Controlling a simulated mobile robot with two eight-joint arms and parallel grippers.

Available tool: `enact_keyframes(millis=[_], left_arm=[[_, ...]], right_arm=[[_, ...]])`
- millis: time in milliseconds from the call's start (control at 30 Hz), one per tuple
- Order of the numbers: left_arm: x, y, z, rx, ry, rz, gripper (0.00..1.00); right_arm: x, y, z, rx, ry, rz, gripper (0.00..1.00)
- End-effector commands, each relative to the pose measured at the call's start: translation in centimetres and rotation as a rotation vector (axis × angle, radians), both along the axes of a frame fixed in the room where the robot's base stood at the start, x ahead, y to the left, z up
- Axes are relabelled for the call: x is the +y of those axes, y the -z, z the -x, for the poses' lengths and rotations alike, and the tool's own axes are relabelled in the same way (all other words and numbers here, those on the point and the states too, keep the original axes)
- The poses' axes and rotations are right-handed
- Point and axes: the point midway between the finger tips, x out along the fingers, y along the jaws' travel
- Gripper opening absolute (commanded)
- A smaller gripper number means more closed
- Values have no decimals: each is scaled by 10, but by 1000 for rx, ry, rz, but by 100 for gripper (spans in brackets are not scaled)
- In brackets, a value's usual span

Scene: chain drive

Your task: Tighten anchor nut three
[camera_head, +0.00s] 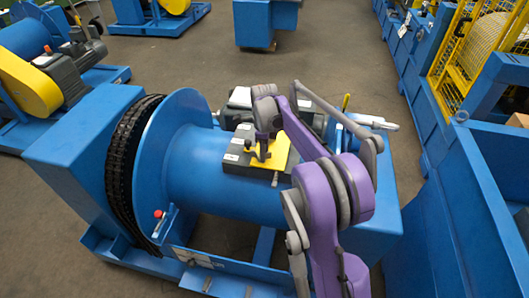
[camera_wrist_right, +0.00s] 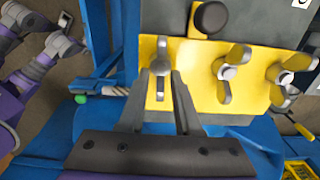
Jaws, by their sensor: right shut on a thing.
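A yellow plate (camera_head: 281,148) is fixed to a dark grey box (camera_head: 245,168) on the blue drum. In the right wrist view the plate (camera_wrist_right: 203,88) carries three grey wing nuts in a row. My right gripper (camera_head: 261,152) is at the plate; in the wrist view its fingers (camera_wrist_right: 162,78) are shut on the leftmost wing nut (camera_wrist_right: 161,55), whose wings stand roughly upright. The middle wing nut (camera_wrist_right: 232,66) and the right wing nut (camera_wrist_right: 280,75) are apart from the fingers and tilted. I cannot read any number by the nuts. My left gripper is not in view.
A black round knob (camera_wrist_right: 211,18) sits just above the plate, close to the held nut. The blue drum (camera_head: 210,165) has a large flange and black chain (camera_head: 125,140) on the left. A blue frame and yellow mesh guard (camera_head: 465,40) stand right. Open floor lies behind.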

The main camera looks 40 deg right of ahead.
Motion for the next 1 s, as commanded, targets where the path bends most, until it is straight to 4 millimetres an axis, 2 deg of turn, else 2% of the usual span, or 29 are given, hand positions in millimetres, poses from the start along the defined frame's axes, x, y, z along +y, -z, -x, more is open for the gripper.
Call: enact_keyframes(millis=[167,200,233,567,667,1000], left_arm=[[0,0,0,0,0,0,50],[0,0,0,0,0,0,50],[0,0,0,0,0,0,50],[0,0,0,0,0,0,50],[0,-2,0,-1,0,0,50],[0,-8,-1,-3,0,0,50]], right_arm=[[1,-1,-2,-6,-1,-1,0],[1,-1,-2,-6,-1,-1,36],[1,-1,-2,-6,-2,-1,41],[0,-4,-1,-2,-2,0,42],[0,-16,-1,-2,-2,0,42],[1,-83,-1,-4,-2,0,42]])
